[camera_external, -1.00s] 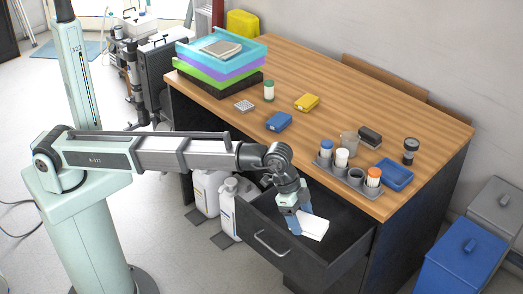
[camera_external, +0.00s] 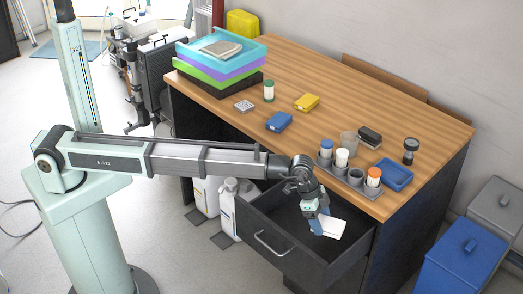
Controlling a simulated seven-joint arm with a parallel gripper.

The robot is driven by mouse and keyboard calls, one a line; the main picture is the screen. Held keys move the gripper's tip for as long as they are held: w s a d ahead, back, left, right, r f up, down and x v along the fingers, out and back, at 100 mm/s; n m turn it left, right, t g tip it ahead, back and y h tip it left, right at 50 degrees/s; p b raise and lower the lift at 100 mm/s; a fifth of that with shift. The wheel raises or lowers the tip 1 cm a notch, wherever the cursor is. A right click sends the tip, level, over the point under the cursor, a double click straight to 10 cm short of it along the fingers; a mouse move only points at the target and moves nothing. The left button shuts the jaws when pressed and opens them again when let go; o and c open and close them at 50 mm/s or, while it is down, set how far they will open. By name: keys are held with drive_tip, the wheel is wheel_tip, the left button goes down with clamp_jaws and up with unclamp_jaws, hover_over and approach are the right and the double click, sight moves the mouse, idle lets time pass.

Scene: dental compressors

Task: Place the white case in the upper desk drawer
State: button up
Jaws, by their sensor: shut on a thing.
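The white case (camera_external: 331,229) is in the open upper desk drawer (camera_external: 254,226), toward the right part of the drawer. My gripper (camera_external: 318,226) reaches down into the drawer and is shut on the left end of the white case. The case lies roughly flat and slightly angled. I cannot tell whether its underside touches the drawer floor. The drawer is pulled out from the front of the wooden desk (camera_external: 350,100), and its left part looks empty.
Above the drawer, a grey holder (camera_external: 345,182) with several bottles and a blue tray (camera_external: 393,174) stand near the desk edge. A blue case (camera_external: 279,121) and a yellow case (camera_external: 307,102) lie on the desktop. White jugs (camera_external: 229,205) stand left of the drawer.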

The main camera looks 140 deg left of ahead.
drive_tip(key=shift+f, duration=7.25)
drive_tip(key=shift+f, duration=0.55)
drive_tip(key=o, duration=1.2)
drive_tip(key=shift+o, duration=0.2)
drive_tip(key=v, duration=1.3)
drive_tip(key=shift+r, duration=0.35)
